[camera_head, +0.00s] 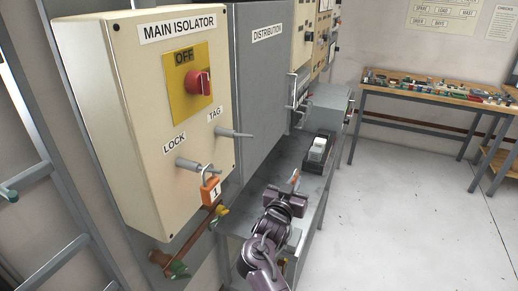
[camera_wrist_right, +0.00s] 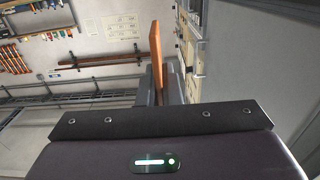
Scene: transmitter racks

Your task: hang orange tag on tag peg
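The tag peg (camera_head: 233,132) sticks out below the TAG label on the cream MAIN ISOLATOR box (camera_head: 140,90), and nothing hangs on it. My right gripper (camera_head: 291,190) is over the grey bench, to the right of and lower in the picture than the peg. It is shut on the orange tag (camera_head: 295,177), which shows as a narrow strip. In the right wrist view the tag (camera_wrist_right: 156,48) stands edge-on between the fingers (camera_wrist_right: 161,90). Its hole cannot be made out. My left gripper is not in view.
An orange padlock (camera_head: 210,189) marked 1 hangs on the lock peg (camera_head: 190,164). Left of my right arm are a brown pipe (camera_head: 190,238) and fittings. A black tray (camera_head: 318,150) with white items sits on the bench. The grey DISTRIBUTION cabinet (camera_head: 262,90) stands behind the peg.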

